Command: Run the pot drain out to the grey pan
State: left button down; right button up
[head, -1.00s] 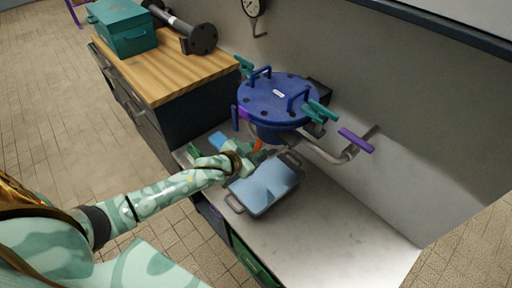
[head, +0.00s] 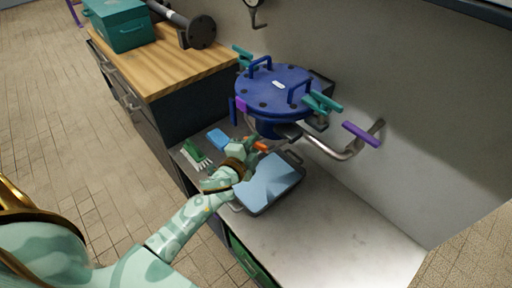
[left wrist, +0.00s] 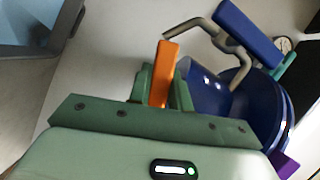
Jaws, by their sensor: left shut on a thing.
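The blue lidded pot (head: 278,92) stands against the wall at the back of the grey counter. An orange drain handle (head: 262,146) shows low at its front, and also in the left wrist view (left wrist: 164,68). My left gripper (head: 250,150) is shut on this handle; its green fingers (left wrist: 160,92) close around its lower part in the left wrist view. The grey pan (head: 236,207) sits on the counter just below and in front of the pot, with a light blue, liquid-like surface inside. The drain outlet is hidden, and no stream can be made out. My right gripper is not in view.
A bent pipe with a purple handle (head: 361,133) runs right of the pot. Teal clamps (head: 322,102) stick out from the lid. A blue block (head: 218,139) and a green brush (head: 195,153) lie left of the pan. The counter's right part (head: 345,220) is clear.

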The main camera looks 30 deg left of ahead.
pick_arm(q)
jog(key=m+b, duration=0.1)
jog(key=m+t+b, duration=0.1)
jog(key=b, duration=0.1)
jog(key=shift+f+m, duration=0.3)
jog(key=shift+r+m+t+b, duration=0.25)
jog(key=shift+m+t+b, duration=0.05)
jog(key=shift+m+b, duration=0.35)
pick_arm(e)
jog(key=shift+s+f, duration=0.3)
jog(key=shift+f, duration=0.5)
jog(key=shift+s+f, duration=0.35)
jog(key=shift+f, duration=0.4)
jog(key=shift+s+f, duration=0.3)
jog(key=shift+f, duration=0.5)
pick_arm(q)
jog(key=c, duration=1.3)
grip_release()
jog(key=shift+r, duration=0.1)
jog(key=shift+r, duration=0.15)
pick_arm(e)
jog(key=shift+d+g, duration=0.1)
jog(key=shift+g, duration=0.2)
